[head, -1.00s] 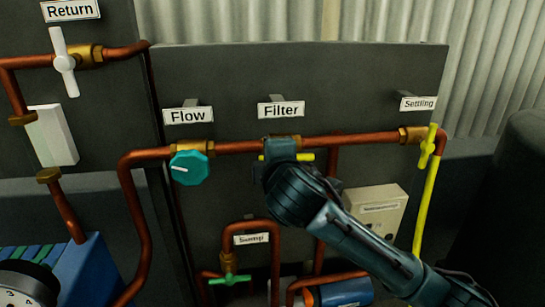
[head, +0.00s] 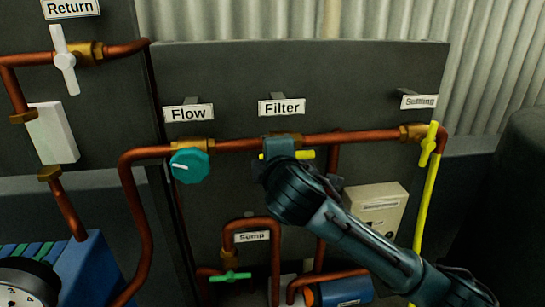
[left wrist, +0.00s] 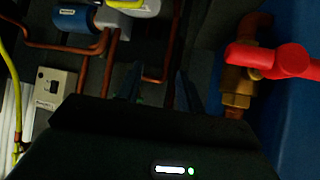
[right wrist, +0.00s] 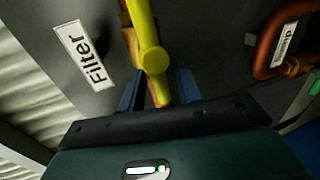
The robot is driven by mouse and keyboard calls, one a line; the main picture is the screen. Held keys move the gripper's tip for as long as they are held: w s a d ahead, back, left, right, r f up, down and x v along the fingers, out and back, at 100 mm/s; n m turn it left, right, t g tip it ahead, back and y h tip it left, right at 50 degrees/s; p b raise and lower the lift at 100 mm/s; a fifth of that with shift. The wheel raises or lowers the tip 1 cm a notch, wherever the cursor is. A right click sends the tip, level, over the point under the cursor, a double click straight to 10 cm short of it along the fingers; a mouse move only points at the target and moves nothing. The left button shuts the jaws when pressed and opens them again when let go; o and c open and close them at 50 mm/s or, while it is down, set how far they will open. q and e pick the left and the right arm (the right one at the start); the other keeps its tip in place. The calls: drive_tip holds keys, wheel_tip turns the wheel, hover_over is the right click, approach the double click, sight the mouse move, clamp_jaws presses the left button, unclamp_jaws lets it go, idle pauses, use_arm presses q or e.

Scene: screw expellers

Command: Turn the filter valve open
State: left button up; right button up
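The Filter valve has a yellow bar handle (head: 307,154) below the Filter label (head: 282,107), and the handle lies roughly along the copper pipe in the head view. The handle also shows in the right wrist view (right wrist: 150,58), where it runs between the fingers. My right gripper (head: 279,147) is at the valve and covers its middle. Its fingers (right wrist: 158,85) are apart, on either side of the handle, and a gap seems to show; contact cannot be told. My left gripper (left wrist: 158,85) is open and empty in the left wrist view and is outside the head view.
The teal Flow knob (head: 189,166) is left of the Filter valve; the yellow Settling valve (head: 429,144) is to the right. The green Sump valve (head: 230,276) sits below. A red valve handle (left wrist: 270,60) is close to the right of my left gripper.

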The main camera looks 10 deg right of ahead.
use_arm(q)
drive_tip(key=shift+d+f+b, duration=0.1)
drive_tip(key=shift+f+b, duration=0.2)
drive_tip(key=shift+b, duration=0.45)
use_arm(e)
drive_tip(key=v, duration=1.3)
drive_tip(key=shift+a+f, duration=0.1)
